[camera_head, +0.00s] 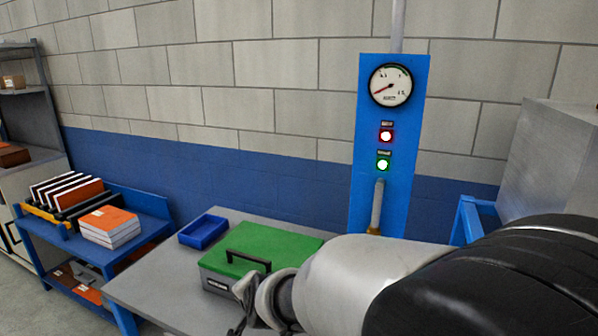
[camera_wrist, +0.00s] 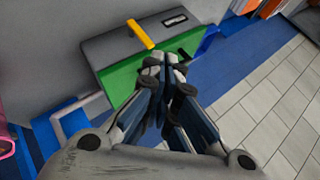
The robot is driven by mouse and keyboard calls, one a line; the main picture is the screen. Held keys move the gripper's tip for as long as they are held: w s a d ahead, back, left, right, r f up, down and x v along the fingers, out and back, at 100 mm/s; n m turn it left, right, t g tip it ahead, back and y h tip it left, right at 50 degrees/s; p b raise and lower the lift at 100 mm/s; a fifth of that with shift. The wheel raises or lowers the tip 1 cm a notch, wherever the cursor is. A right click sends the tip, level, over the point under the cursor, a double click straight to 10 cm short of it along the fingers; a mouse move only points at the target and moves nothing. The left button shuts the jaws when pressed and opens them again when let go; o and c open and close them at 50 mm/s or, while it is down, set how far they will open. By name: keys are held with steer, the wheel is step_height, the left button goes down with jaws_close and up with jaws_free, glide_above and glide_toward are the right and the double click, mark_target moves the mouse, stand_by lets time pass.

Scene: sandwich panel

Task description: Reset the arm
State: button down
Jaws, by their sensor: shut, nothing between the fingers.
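My arm reaches in from the lower right of the head view, and my gripper (camera_head: 243,298) is at its end, in front of the green-lidded toolbox (camera_head: 222,283). In the wrist view the fingers of my gripper (camera_wrist: 163,62) are together with nothing between them. Behind the fingertips is a grey and green surface (camera_wrist: 122,82) with a yellow bar (camera_wrist: 140,34); I cannot tell for certain what it is. Whether the gripper touches the toolbox cannot be told.
A blue panel (camera_head: 400,216) on the wall carries a gauge (camera_head: 391,85), a lit red light (camera_head: 386,136) and a lit green light (camera_head: 383,165). A blue tray (camera_head: 204,230) lies on the grey table (camera_head: 150,287). A blue cart (camera_head: 75,248) with books stands left.

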steer(key=s+d+r+n+g+h, duration=0.1)
steer(key=s+d+r+n, duration=0.15)
steer(key=s+d, duration=0.5)
steer(key=s+d+r+n+g+h, duration=0.1)
steer(key=s+d+r+n, duration=0.1)
steer(key=s+d+r, duration=0.35)
steer(key=s+d+f+n+g+h, duration=0.2)
steer(key=s+d+n, duration=0.1)
steer(key=s+d, duration=0.9)
steer(key=s, duration=0.4)
steer(key=shift+f, duration=0.35)
